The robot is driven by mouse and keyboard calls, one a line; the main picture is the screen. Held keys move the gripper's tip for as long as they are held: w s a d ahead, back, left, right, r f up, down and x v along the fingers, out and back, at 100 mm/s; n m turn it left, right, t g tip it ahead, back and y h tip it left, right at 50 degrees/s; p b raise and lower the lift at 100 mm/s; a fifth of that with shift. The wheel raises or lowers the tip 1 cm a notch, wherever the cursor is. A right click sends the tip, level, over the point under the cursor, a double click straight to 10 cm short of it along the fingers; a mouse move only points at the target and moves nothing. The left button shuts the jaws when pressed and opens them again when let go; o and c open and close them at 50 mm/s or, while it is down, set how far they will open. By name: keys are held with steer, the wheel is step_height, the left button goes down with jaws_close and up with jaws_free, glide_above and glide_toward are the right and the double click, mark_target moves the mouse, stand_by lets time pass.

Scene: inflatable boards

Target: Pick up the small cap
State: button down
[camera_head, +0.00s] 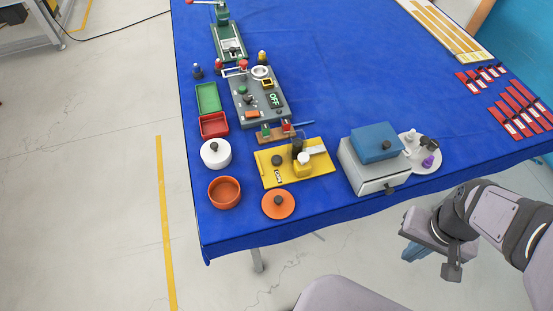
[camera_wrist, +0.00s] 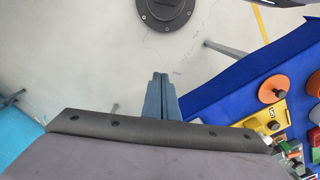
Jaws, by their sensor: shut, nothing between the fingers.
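My gripper shows in the head view (camera_head: 414,253), off the table's front edge at the lower right, above the floor. Its blue fingers are together and empty in the wrist view (camera_wrist: 160,80). No thing is plainly the small cap. Small candidates are a dark round piece (camera_head: 277,160) and a white-topped yellow piece (camera_head: 303,160) on the yellow board (camera_head: 322,167), and a purple piece (camera_head: 428,161) on a white plate (camera_head: 432,152). My gripper is apart from all of them.
A grey box with a blue top (camera_head: 376,140) stands between the yellow board and the plate. An orange bowl (camera_head: 225,193), orange lid (camera_head: 278,204) and white pot (camera_head: 216,153) sit at the left front. The blue cloth (camera_head: 340,75) is clear in the middle.

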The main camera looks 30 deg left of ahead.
steer(key=c, duration=1.7)
jaws_free()
steer(key=shift+o, duration=0.2)
steer(key=w+a+f+n+t+b, duration=0.1)
steer(key=w+a+n+b, duration=0.1)
steer(key=w+a+b, duration=0.35)
steer(key=n+t+y+b, duration=0.2)
steer(key=t+b, duration=0.1)
steer(key=b, duration=0.3)
glide_toward(277, 160)
steer(key=shift+p+x, duration=1.5)
steer(key=shift+x, duration=2.5)
